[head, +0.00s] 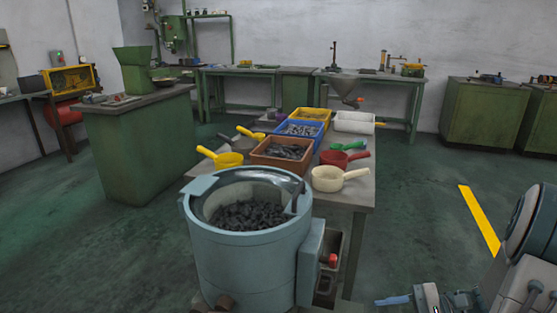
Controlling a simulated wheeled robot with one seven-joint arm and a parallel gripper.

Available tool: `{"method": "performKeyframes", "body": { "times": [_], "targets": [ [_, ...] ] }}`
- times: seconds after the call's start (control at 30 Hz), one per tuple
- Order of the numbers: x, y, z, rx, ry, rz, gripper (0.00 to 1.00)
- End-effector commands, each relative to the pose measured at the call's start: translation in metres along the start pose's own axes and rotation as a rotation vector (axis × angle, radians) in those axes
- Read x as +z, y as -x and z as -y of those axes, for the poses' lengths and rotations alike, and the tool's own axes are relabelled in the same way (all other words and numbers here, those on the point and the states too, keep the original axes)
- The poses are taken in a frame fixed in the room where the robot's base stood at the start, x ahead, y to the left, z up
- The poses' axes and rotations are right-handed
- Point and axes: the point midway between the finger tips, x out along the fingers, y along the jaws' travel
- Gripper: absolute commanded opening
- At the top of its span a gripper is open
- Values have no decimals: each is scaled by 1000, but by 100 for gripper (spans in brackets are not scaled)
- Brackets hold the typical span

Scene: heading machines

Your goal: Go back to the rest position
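A pale grey arm part of mine shows at the lower right of the head view. What looks like my gripper (428,300) is at the bottom edge, mostly cut off by the frame. A small blue piece (393,300) sticks out to its left; I cannot tell whether it is part of the gripper or something held. I cannot see whether the fingers are open or shut. The gripper is low, to the right of the blue-grey drum machine (250,262) and apart from it.
The drum holds dark parts. Behind it a table (345,190) bears brown (282,155), blue (300,130) and yellow (312,114) bins, a white container (354,122) and several scoops. A green cabinet (140,150) stands left. The floor around the yellow stripe (479,220) is clear.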

Motion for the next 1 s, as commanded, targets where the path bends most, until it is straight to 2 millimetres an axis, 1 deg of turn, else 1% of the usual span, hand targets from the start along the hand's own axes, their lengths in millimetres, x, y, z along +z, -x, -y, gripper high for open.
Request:
{"method": "performKeyframes", "body": {
  "times": [0.03, 0.17, 0.3, 0.43, 0.57, 0.7, 0.9, 1.0],
  "targets": [
    [14, -4, 5, 46, 15, -13, 42],
    [43, -17, 8, 193, 59, -65, 42],
    [84, -31, 11, 403, 146, -155, 42],
    [120, -36, 13, 596, 254, -257, 42],
    [154, -36, 17, 764, 385, -366, 42],
    [188, -31, 26, 916, 551, -489, 42],
    [235, -21, 48, 1070, 819, -664, 42],
    [253, -18, 59, 1111, 937, -733, 42]
  ]
}}
